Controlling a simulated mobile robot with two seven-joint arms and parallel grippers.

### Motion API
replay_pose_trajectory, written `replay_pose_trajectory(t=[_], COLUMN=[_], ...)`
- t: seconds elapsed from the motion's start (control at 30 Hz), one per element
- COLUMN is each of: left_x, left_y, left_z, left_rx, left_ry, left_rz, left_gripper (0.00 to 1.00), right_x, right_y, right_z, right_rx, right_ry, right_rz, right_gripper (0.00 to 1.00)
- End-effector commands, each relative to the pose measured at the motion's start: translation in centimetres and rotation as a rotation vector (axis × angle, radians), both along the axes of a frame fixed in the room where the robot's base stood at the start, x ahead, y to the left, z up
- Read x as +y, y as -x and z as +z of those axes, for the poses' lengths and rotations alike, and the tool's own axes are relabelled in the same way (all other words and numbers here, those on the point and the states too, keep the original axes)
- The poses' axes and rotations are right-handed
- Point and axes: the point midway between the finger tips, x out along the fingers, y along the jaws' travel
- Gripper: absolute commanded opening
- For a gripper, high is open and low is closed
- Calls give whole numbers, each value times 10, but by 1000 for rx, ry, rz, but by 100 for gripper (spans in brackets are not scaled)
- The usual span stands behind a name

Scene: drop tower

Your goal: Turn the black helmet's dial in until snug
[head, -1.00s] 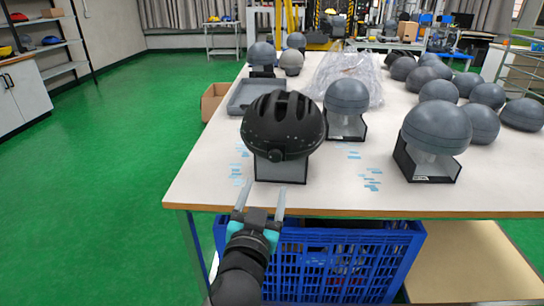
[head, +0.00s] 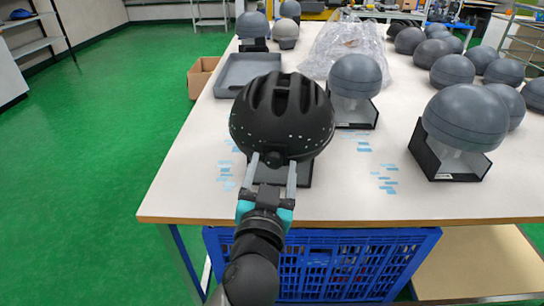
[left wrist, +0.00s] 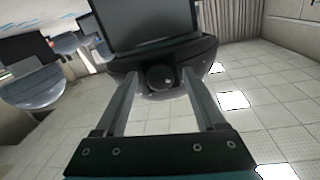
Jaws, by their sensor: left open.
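The black helmet (head: 283,112) sits on a dark stand near the front edge of the white table. Its round dial (head: 275,159) is low on the side facing me; the dial also shows in the left wrist view (left wrist: 160,77). My left gripper (head: 273,166) is open, with one finger on each side of the dial. In the left wrist view the fingertips (left wrist: 158,78) reach the helmet's lower rim, with gaps visible between fingers and dial. My right gripper is not in view.
A grey head form (head: 355,78) stands behind the helmet to the right, and a larger one (head: 465,118) stands further right. A grey tray (head: 248,72) lies behind the helmet. A blue crate (head: 330,262) is under the table (head: 330,200).

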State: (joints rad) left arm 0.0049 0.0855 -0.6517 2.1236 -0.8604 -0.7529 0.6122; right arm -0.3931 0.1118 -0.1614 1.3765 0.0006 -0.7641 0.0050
Motion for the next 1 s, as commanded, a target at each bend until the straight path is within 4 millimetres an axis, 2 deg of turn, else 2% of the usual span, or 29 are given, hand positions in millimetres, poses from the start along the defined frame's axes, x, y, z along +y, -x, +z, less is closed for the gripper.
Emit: replay_pose_trajectory(t=[0.37,0.4,1.0], left_x=[-1,-1,-1], left_y=[2,2,1], left_z=[0,0,0], left_rx=[0,0,0], left_ry=[-1,-1,0], left_rz=[1,1,1], left_gripper=[72,70,2], right_x=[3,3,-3], right_y=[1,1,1], right_z=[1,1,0], right_rx=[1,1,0], right_ry=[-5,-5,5], right_rz=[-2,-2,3], right_gripper=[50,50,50])
